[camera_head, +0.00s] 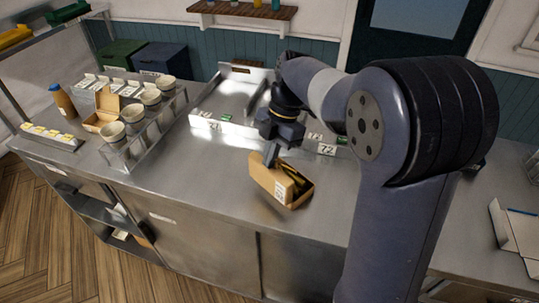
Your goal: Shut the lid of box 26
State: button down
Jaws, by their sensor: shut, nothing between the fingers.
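A brown cardboard box (267,178) stands on the steel counter just below my gripper. It looks open, with a dark inside showing at its right and a white label on its near side. The label is too small to read, so I cannot tell whether it is box 26. My gripper (270,158) points down at the box's back edge, shut and empty. It looks very close to the box; I cannot tell if they touch. A second brown box (101,119) stands with its lid up at the left, among the cups.
The counter (213,165) left of the near box is clear.

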jog(key=shift+g+y, duration=0.6)
jog(key=shift+y, duration=0.1)
jog(key=w+d+f+b, duration=0.1)
jog(key=w+d+f, duration=0.2)
jog(key=w+d+f+b, duration=0.2)
jog(key=w+d+f, duration=0.1)
jog(key=d, duration=0.1)
jog(key=w+d+f+b, duration=0.1)
jog(key=w+d+f, duration=0.1)
jog(key=d+f, duration=0.1)
jog(key=shift+w+d+f, duration=0.2)
jog(key=shift+w+f, duration=0.15)
jog(key=shift+w, duration=0.05)
jog(key=shift+w+d+f+g+y, duration=0.1)
jog(key=shift+d+f+g+y, duration=0.15)
jog(key=shift+f+y, duration=0.3)
jog(key=shift+a+f+g+y, duration=0.1)
jog(key=shift+f+g+y, duration=0.25)
jog(key=shift+f+g, duration=0.15)
jog(key=shift+f, duration=0.1)
jog(key=shift+w+r, duration=0.1)
jog(key=shift+r, duration=0.75)
jog(key=p+v, duration=0.3)
jog(key=v, duration=0.7)
jog(key=shift+r+p, duration=0.3)
jog(key=shift+p, duration=0.1)
